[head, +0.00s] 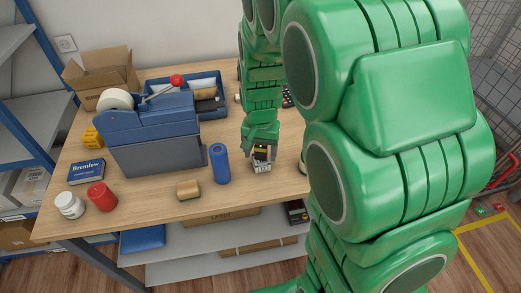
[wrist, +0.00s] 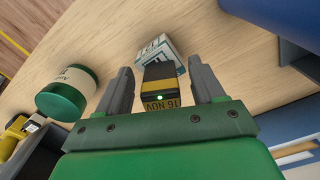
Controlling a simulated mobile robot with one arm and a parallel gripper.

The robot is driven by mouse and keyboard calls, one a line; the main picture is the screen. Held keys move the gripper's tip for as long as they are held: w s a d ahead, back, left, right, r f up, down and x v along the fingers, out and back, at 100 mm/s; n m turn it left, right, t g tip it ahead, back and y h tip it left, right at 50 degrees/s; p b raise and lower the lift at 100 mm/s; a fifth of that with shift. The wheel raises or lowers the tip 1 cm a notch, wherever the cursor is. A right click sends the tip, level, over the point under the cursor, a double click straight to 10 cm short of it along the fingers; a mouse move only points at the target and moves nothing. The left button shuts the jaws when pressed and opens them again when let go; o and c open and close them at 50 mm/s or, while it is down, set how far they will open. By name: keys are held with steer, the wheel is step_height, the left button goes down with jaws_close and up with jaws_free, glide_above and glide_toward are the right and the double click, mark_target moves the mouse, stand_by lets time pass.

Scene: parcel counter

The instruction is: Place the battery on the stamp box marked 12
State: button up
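A black and yellow block, which I take for the battery (wrist: 160,88), sits between the fingers of my gripper (wrist: 163,82) in the wrist view. It has a small green light and upside-down lettering. Narrow gaps show between it and both fingers, so my gripper looks open around it. A white box with teal print, the stamp box (wrist: 160,50), is just beyond and under it; its number is not readable. In the head view, the battery (head: 262,152) appears to rest on top of the stamp box (head: 261,167), with my gripper (head: 262,143) directly above.
A blue cylinder (head: 220,164) stands just left of the stamp box. A tan roll (head: 188,190) lies further left. A jar with a green end (wrist: 68,93) is on the other side. A blue tape dispenser (head: 150,125) stands behind. My arm hides the table's right part.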

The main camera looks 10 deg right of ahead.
mark_target(261, 146)
steer(key=shift+r, duration=0.1)
step_height(261, 146, up, 12)
stand_by(0.7)
stand_by(0.4)
